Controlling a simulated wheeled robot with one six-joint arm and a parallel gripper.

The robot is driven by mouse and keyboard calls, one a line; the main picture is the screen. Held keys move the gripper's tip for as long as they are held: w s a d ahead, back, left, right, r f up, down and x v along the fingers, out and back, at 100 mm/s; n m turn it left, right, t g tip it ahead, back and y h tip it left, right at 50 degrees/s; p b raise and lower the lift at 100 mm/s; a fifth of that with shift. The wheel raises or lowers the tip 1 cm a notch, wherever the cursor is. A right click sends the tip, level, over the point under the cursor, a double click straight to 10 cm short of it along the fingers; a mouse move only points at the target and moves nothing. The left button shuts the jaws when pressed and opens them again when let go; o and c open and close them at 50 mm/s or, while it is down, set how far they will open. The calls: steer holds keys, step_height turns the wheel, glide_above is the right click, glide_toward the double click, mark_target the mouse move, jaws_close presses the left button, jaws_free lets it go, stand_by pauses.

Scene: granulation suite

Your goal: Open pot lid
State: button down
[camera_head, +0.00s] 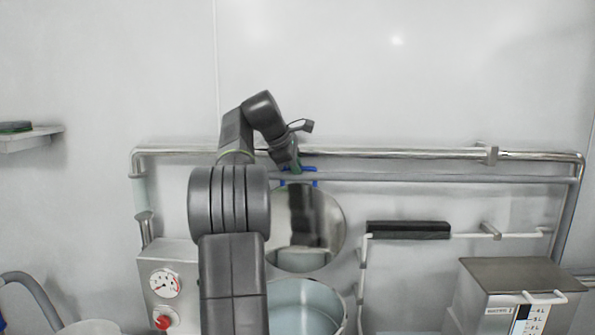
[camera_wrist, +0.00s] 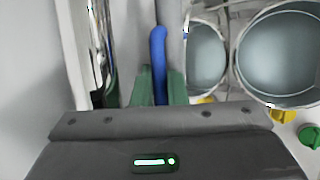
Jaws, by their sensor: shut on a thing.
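The round, shiny metal pot lid (camera_head: 330,225) stands raised, close to upright, behind and above the pot (camera_head: 305,300). The pot's pale inside shows below the lid, partly behind my arm. The lid's blue handle (camera_head: 312,183) is at its top edge. My gripper (camera_head: 297,171) is at that handle, just in front of the wall pipes. In the wrist view the green fingers of my gripper (camera_wrist: 159,86) are shut on the blue handle (camera_wrist: 158,50). A round pot opening (camera_wrist: 285,55) shows at right there. A smaller round shape beside it may be its reflection in the lid.
Metal pipes (camera_head: 400,153) run along the wall close to my gripper. A control box (camera_head: 165,285) with a gauge and red button stands left of the pot. A lidded metal container (camera_head: 515,275) and a black-topped bar (camera_head: 408,230) are at right. The wall above is clear.

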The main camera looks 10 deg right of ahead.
steer(key=shift+w+d+f+g, duration=0.1)
steer(key=shift+w+d+g, duration=0.15)
steer(key=shift+w, duration=0.35)
steer(key=c, duration=1.5)
jaws_free()
steer(key=shift+o, duration=0.2)
steer(key=v, duration=1.2)
steer(key=shift+d, duration=0.15)
steer(key=x, duration=1.1)
steer(key=shift+f, duration=0.4)
